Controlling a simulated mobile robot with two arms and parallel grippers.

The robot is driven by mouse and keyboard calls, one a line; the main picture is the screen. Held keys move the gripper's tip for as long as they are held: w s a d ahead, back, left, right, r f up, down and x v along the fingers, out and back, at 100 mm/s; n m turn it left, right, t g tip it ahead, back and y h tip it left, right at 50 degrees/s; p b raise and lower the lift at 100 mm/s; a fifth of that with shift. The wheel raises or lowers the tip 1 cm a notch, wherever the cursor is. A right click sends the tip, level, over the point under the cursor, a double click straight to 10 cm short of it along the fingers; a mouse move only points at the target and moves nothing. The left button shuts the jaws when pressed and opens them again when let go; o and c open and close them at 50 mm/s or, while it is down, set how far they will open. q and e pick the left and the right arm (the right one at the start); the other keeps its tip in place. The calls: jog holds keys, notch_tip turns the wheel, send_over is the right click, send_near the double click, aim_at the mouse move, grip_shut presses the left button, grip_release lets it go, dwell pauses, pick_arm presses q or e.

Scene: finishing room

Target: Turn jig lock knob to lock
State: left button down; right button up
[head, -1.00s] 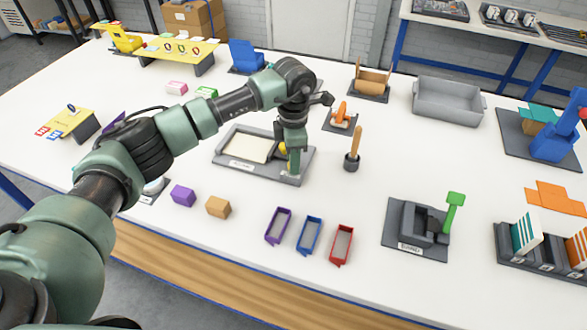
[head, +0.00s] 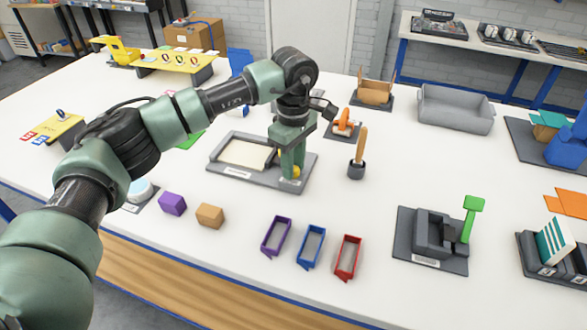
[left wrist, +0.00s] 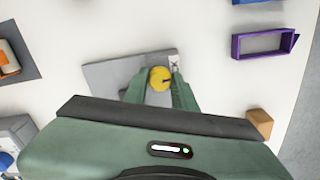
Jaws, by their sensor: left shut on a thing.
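The jig is a grey tray (head: 228,174) with a cream panel (head: 245,153), lying on the white table. A yellow knob (left wrist: 160,74) sits at the jig's right end in the head view and shows between my left gripper's fingers in the left wrist view. My left gripper (head: 290,172) points down over that end and is shut on the knob, one finger on each side (left wrist: 160,88). A small marked plate (left wrist: 174,62) lies beside the knob; its mark is too small to read. The fingers hide most of the knob in the head view. My right gripper is not in view.
A wooden-handled tool in a dark holder (head: 356,170) and an orange item (head: 344,122) stand close to the right of my gripper. Purple, blue (head: 311,246) and red bins lie in front. A grey fixture with a green lever (head: 468,220) stands at right.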

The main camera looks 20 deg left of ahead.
pick_arm(q)
jog(key=shift+r+m, duration=0.15)
jog(key=shift+m, duration=0.25)
jog(key=c, duration=1.1)
grip_release()
notch_tip(320, 180, up, 8)
jog(key=shift+f+b, duration=0.15)
jog(key=shift+b, duration=0.65)
